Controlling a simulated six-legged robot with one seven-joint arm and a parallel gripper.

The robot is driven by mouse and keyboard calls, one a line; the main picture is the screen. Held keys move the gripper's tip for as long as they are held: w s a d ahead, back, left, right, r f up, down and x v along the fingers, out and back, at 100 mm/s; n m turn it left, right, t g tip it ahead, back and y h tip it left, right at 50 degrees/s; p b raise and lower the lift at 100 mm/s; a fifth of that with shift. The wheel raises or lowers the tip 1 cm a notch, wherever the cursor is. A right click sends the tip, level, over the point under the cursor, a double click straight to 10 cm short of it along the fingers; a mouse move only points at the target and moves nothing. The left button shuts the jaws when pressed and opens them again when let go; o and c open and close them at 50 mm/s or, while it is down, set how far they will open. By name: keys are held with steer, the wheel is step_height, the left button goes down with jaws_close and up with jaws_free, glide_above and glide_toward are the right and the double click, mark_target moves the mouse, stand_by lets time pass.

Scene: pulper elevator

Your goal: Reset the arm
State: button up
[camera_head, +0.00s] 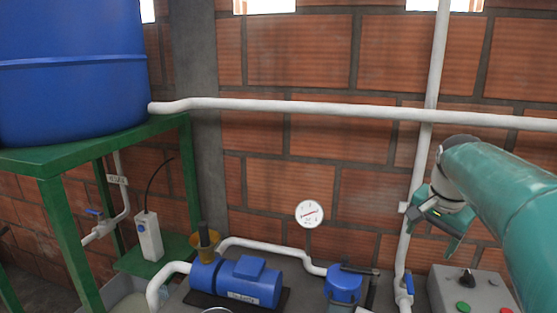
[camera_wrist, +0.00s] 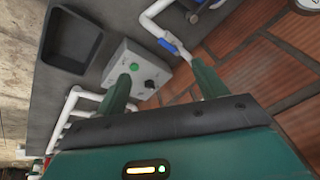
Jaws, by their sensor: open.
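My arm reaches in from the right edge in the head view. My gripper (camera_head: 438,218) is held up in front of the brick wall, beside the white vertical pipe (camera_head: 415,180). In the wrist view my gripper (camera_wrist: 163,72) shows two green fingers spread wide apart, with nothing between them. The grey control box (camera_head: 462,289) is below my gripper in the head view. In the wrist view the box (camera_wrist: 118,58) shows behind the left finger, with a green button and a black knob. I see no contact with anything.
A blue tank (camera_head: 70,75) stands on a green frame (camera_head: 60,215) at left. A blue pump (camera_head: 240,280), a gauge (camera_head: 309,213) and a blue-handled valve (camera_head: 408,284) are lower down. A white pipe (camera_head: 300,107) crosses the wall. A black tray (camera_wrist: 72,40) shows in the wrist view.

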steer(key=s+a+f+n, duration=0.3)
steer(key=s+a, duration=0.2)
steer(key=s, duration=0.1)
steer(key=s+a+f+n+t, duration=0.1)
steer(key=s+a+f+n, duration=0.2)
steer(key=s+a, duration=0.3)
steer(key=s+a+f+n+t+y, duration=0.1)
steer(key=s+a+f+n, duration=0.2)
steer(key=s, duration=0.5)
steer(key=shift+s+a+n, duration=0.2)
steer(key=shift+a+n, duration=0.5)
steer(key=shift+a, duration=0.45)
